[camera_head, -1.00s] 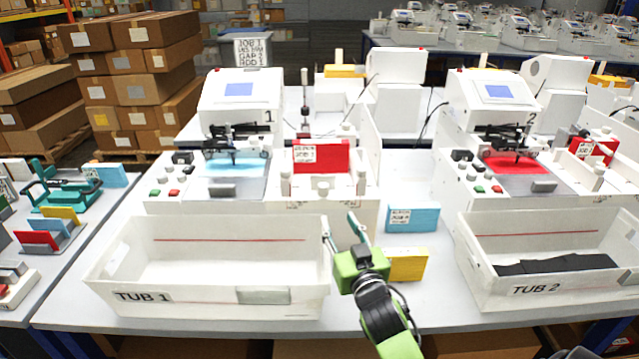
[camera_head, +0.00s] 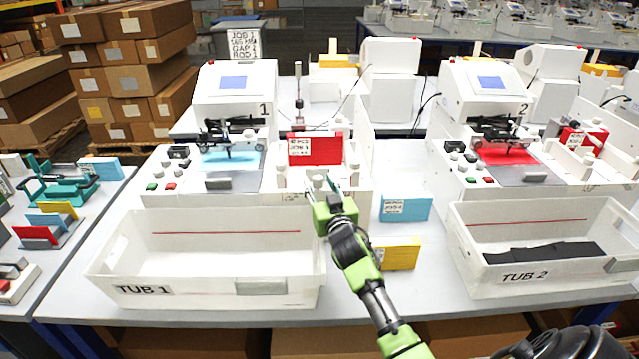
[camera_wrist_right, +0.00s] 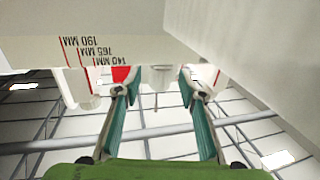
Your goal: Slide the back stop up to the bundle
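The red bundle (camera_head: 324,152), with a white label, stands upright in the feed tray of machine 1. The back stop (camera_head: 318,181) is a white block in front of the bundle, partly hidden by my right gripper. My right gripper (camera_head: 331,184) is at the back stop. In the right wrist view its two teal fingers (camera_wrist_right: 161,76) are spread, with a pale post of the stop (camera_wrist_right: 155,78) between the tips; I cannot tell whether they touch it. The tray wall (camera_wrist_right: 95,48) carries red marks for 140, 165 and 190 mm. A bit of red bundle (camera_wrist_right: 121,73) shows there. My left gripper is out of view.
Tub 1 (camera_head: 150,290) stands empty left of my right arm. A blue bundle (camera_head: 405,209) and a yellow bundle (camera_head: 402,257) lie right of it. Tub 2 (camera_head: 480,268) holds dark sheets. A tall white panel (camera_head: 362,155) edges the tray's right side.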

